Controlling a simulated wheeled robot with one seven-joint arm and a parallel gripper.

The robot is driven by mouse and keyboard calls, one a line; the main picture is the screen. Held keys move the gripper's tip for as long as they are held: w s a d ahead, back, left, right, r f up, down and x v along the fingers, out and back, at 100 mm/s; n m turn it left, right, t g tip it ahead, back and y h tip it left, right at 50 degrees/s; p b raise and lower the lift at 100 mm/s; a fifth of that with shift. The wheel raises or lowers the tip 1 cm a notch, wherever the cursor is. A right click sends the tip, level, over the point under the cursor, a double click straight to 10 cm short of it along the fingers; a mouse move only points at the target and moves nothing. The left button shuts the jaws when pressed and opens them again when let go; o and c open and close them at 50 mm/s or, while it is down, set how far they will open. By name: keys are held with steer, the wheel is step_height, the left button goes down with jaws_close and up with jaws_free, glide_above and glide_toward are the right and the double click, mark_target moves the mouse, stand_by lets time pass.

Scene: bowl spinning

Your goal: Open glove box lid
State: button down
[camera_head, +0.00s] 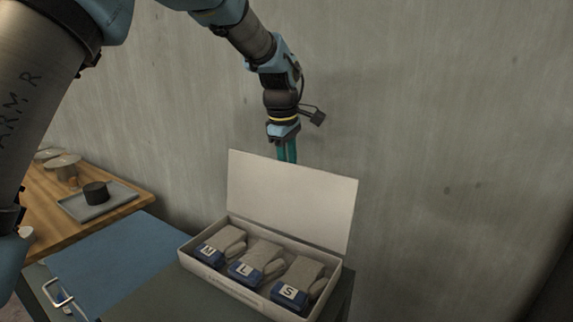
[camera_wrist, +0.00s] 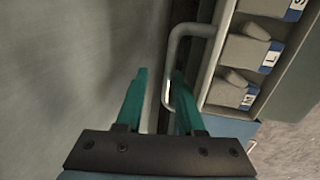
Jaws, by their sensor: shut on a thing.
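The handle sits on the wall side of the lid (camera_wrist: 212,60) and is hidden in the head view.
Folded grey gloves with blue labels M (camera_head: 208,250), L (camera_head: 243,268) and S (camera_head: 289,293) lie inside the box. A grey wall is close behind the lid. A blue mat (camera_head: 115,255) and a wooden table (camera_head: 40,210) with a tray (camera_head: 75,207) are left.

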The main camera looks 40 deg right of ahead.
steer(key=shift+d+r, duration=0.3)
steer(key=shift+d, duration=0.35)
steer(key=c, duration=0.9)
jaws_free()
steer(key=shift+d+f, duration=0.15)
steer(key=shift+d, duration=0.05)
step_height(320, 180, up, 10)
steer(key=a+b, duration=0.2)
steer(key=b, duration=0.1)
steer(key=shift+s+a+r, duration=0.15)
steer(key=shift+a+r, duration=0.05)
steer(key=shift+a, duration=0.05)
